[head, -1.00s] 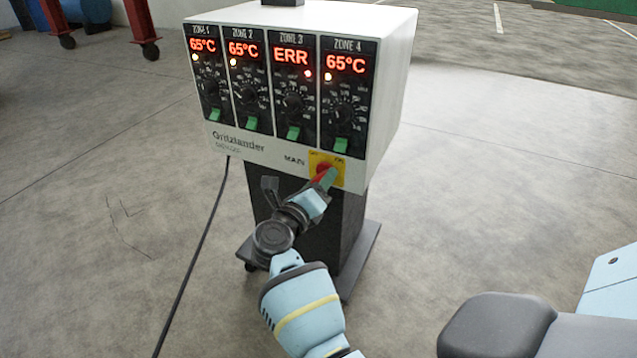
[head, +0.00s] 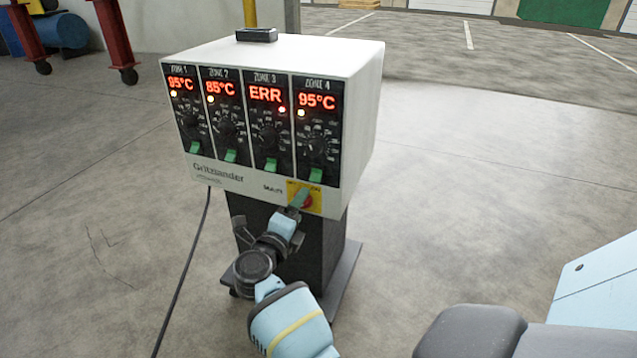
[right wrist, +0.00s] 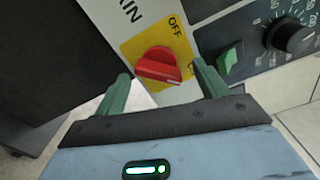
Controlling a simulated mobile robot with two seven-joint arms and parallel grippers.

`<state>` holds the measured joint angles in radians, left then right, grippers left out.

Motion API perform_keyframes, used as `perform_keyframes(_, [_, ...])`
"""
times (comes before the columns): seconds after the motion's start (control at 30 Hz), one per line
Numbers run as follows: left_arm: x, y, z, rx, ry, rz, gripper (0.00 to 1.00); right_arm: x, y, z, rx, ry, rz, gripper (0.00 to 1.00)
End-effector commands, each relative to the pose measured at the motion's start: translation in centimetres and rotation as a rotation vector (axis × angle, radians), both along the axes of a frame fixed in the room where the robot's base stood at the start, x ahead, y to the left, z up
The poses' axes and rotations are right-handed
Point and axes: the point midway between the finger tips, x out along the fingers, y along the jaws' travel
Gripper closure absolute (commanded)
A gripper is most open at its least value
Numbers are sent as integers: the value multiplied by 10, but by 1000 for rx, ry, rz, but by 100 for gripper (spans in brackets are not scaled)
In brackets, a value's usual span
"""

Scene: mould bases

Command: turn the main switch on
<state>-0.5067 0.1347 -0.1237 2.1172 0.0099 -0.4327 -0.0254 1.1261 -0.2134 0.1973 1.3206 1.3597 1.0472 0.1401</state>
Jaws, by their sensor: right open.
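The red main switch (head: 307,202) sits on a yellow plate (head: 318,204) at the lower right of a white control box's front. In the right wrist view the red knob (right wrist: 158,66) lies between the two green fingers of my open right gripper (right wrist: 163,85), one on each side; contact cannot be told. The knob's ridge runs nearly sideways there, its right end towards the right finger. The OFF mark (right wrist: 175,28) shows above it; no ON mark is readable. In the head view my right gripper (head: 299,198) partly covers the switch. My left gripper is not in view.
The control box (head: 365,110) stands on a dark pedestal with a wide foot. Its lit displays read 95, 85, ERR and 95, above dials and green levers. A black cable (head: 185,275) hangs at its left.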

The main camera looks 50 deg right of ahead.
Motion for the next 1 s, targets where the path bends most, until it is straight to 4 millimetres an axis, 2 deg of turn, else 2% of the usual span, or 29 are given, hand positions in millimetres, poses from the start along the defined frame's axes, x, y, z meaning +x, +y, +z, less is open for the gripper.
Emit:
perform_keyframes(0.4, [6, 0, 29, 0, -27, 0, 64, 0, -1, 5, -192, 453, 0, 27])
perform_keyframes(0.93, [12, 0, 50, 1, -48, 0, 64, 1, -1, 5, -406, 974, -2, 27])
perform_keyframes(1.0, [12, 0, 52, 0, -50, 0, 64, -4, 13, 3, -400, 974, 4, 27])
